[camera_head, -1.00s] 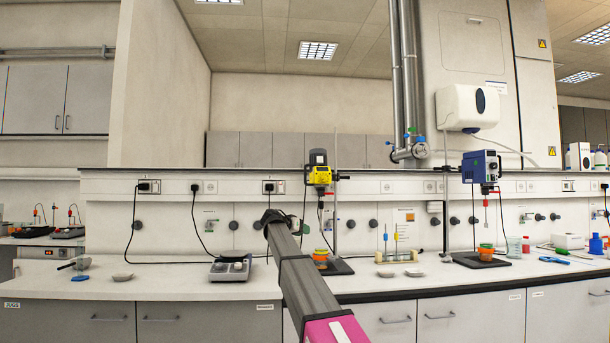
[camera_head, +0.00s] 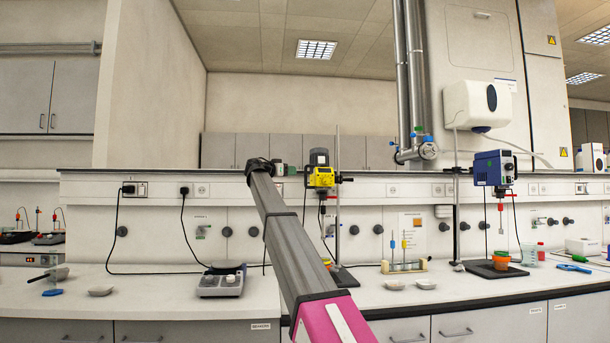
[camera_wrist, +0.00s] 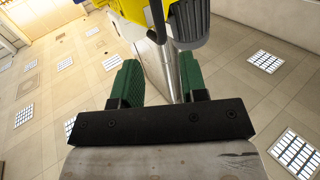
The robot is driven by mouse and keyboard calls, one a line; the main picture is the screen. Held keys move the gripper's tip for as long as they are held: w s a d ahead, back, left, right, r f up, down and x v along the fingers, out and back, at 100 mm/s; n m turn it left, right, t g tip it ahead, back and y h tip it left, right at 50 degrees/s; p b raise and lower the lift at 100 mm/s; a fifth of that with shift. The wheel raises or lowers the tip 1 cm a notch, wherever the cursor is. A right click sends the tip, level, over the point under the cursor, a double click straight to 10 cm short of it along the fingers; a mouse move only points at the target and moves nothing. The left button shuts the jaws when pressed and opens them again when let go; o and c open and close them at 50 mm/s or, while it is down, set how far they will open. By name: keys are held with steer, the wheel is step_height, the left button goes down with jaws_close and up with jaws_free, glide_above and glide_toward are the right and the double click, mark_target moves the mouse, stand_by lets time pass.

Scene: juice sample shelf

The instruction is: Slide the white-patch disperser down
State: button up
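A yellow disperser (camera_head: 321,177) with a dark grey motor top hangs on an upright stand rod at the middle of the bench. A blue disperser (camera_head: 494,168) hangs on another stand at the right, with a pale area on its front. I cannot tell for certain which has the white patch. My gripper (camera_head: 280,168) is just left of the yellow disperser, apart from it. In the wrist view, my gripper (camera_wrist: 160,85) has its green fingers apart. The yellow disperser (camera_wrist: 134,10) shows beyond them. A silvery column shows between the fingers, and I cannot tell its distance.
An orange beaker (camera_head: 501,260) stands under the blue disperser. My arm mostly hides what stands under the yellow one. A hotplate (camera_head: 222,280), pale dishes (camera_head: 100,289) and a pipette rack (camera_head: 404,265) stand on the bench (camera_head: 150,310). The left front of the bench has free room.

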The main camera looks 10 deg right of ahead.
glide_above(306, 187)
steer(key=shift+w, duration=0.3)
steer(key=shift+f, duration=0.1)
jaws_close()
